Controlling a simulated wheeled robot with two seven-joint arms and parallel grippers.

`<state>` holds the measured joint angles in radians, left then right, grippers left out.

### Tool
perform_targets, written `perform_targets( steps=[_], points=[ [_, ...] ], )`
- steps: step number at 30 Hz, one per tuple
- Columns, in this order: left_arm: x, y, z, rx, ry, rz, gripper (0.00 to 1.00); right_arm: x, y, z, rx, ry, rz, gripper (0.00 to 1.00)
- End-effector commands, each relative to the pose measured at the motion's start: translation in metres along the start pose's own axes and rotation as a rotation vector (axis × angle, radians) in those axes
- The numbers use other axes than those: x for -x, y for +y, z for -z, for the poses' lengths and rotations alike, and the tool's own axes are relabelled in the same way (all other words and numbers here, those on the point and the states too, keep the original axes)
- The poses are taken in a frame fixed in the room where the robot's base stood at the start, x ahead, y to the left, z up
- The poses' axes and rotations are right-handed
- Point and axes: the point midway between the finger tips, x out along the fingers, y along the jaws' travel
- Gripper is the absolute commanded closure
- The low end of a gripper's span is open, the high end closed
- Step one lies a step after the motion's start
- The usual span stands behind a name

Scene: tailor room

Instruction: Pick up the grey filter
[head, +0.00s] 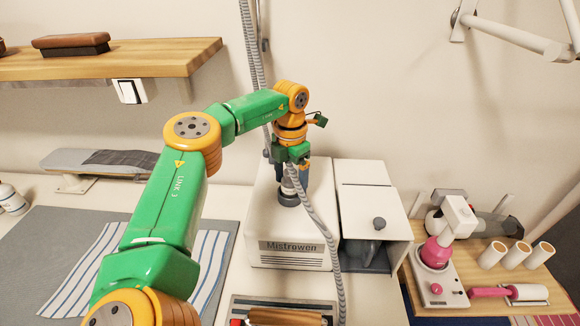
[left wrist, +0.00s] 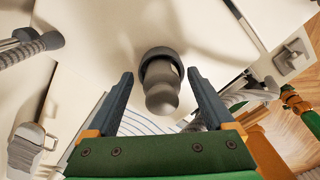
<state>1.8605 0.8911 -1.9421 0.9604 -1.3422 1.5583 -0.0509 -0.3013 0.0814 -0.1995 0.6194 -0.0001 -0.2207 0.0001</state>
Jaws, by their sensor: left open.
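A grey rounded piece with a dark collar, apparently the grey filter (head: 289,198), stands upright on top of the white Mistrowen machine (head: 262,222). It also shows in the left wrist view (left wrist: 161,95), between my fingers with a gap on each side. My left gripper (head: 292,177) is open and empty, pointing down over this piece. Its two blue-grey fingers (left wrist: 160,76) flank the piece without visibly touching it. In the head view, the gripper and a grey hose hide part of the piece. My right gripper is not in view.
A ribbed grey hose (head: 322,228) hangs in front of the machine. A wooden shelf (head: 130,62) juts out at upper left. Striped cloth (head: 95,275) lies on the grey mat at left.

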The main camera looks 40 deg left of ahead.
Motion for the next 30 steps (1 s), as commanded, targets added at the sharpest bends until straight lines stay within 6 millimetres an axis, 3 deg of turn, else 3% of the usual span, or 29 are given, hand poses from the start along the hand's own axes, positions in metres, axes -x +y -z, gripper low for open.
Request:
perform_targets(
  steps=[3,12,13,23,27,30],
  points=[
    [0.0,0.0,0.0,0.0,0.0,0.0,0.16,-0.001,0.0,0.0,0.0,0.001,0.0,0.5],
    [0.0,0.0,0.0,0.0,0.0,0.0,0.97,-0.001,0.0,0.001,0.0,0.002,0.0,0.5],
    [0.0,0.0,0.0,0.0,0.0,0.0,1.0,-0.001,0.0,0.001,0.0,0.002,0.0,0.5],
    [0.007,0.0,-0.001,0.0,-0.002,-0.001,1.0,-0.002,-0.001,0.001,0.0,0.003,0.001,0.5],
    [0.032,-0.001,-0.001,0.0,-0.006,0.001,1.0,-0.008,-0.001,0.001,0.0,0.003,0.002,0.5],
    [0.051,-0.016,0.015,-0.007,-0.011,0.0,1.0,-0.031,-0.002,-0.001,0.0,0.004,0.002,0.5]
  ],
)
